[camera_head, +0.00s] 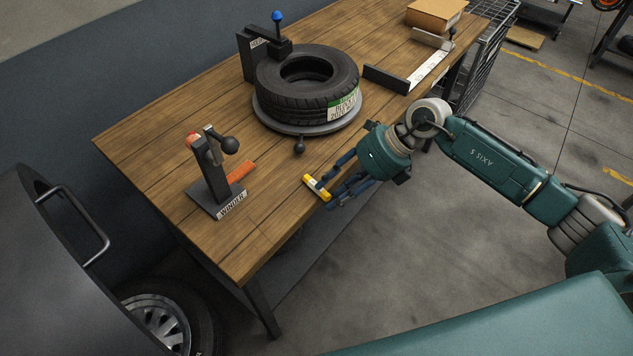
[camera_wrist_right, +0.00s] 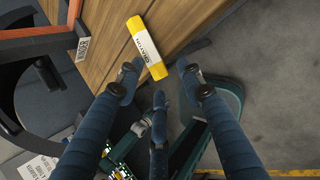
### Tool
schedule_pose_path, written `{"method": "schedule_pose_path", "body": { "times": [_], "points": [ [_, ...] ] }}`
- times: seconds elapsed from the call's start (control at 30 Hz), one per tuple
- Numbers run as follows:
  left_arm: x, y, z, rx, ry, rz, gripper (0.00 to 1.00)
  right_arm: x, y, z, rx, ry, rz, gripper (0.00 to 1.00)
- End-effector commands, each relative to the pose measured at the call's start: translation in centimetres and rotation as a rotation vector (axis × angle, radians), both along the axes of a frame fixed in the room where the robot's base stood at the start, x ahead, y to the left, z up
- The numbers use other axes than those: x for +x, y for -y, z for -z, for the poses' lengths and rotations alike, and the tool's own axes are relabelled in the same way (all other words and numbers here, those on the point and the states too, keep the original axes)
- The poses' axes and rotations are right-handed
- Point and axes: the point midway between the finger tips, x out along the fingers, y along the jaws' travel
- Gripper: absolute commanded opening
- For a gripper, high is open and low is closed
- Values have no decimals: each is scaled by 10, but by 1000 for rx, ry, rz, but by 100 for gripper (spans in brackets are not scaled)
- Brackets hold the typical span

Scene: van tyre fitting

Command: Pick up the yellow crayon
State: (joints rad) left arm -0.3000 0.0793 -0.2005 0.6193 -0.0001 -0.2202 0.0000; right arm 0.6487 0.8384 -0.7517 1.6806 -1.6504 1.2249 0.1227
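The yellow crayon (camera_head: 317,187) is a short thick stick with yellow ends and a white label, lying near the front edge of the wooden bench. In the right wrist view the crayon (camera_wrist_right: 147,48) lies beyond my fingertips, its lower end between them in the picture. My right gripper (camera_head: 334,182) reaches in from the right, with its blue fingers close to the crayon. In the wrist view the fingers of the right gripper (camera_wrist_right: 159,78) are spread apart with nothing held; whether a fingertip touches the crayon cannot be told. My left gripper is not in view.
A winder stand (camera_head: 212,178) with an orange piece (camera_head: 241,171) stands left of the crayon. A tyre (camera_head: 306,84) on a round plate is behind it. A cardboard box (camera_head: 435,14) sits at the bench's far end. Bare wood (camera_head: 265,215) lies left of the crayon.

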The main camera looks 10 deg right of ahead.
Motion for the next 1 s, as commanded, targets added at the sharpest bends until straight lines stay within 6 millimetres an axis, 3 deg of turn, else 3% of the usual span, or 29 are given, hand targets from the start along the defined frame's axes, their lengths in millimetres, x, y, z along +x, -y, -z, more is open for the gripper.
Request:
{"method": "schedule_pose_path", "body": {
  "times": [0.27,0.43,0.83,1.0],
  "points": [
    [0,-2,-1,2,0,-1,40,1,-2,4,0,1,1,38],
    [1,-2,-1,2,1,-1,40,0,-2,4,-1,0,0,5],
    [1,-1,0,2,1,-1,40,-1,-1,6,-5,-6,-1,5],
    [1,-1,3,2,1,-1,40,0,-1,-6,-4,-2,-1,5]
  ]
}}
